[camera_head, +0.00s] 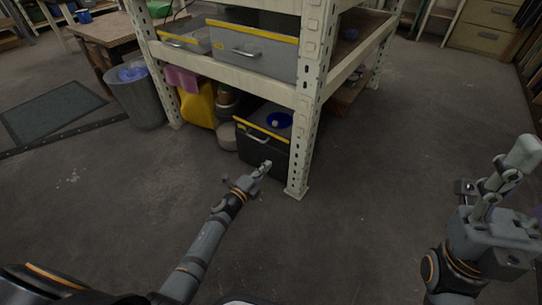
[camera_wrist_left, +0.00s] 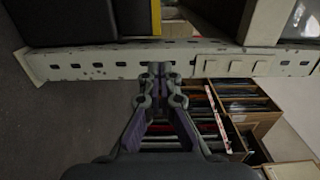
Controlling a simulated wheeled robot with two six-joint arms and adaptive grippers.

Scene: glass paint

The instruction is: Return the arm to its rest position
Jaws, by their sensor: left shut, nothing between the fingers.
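My left gripper (camera_head: 262,170) reaches out from the lower left, just in front of the dark lower drawer (camera_head: 262,150) of the shelf. It is shut and empty. In the left wrist view the fingers of my left gripper (camera_wrist_left: 160,72) meet, with a shelf post (camera_wrist_left: 100,64) behind them. The drawer has a yellow top edge, and a blue round thing (camera_head: 279,120) with a pale spot shows in it. My right gripper (camera_head: 490,180) stands up at the right edge, apart from the shelf. Its fingers overlap, so the gap between them is unclear.
The cream metal shelf (camera_head: 303,120) stands in the middle, with grey drawers (camera_head: 250,52) above. Bare floor (camera_head: 385,150) lies to the right, with cabinets (camera_head: 485,25) at the back.

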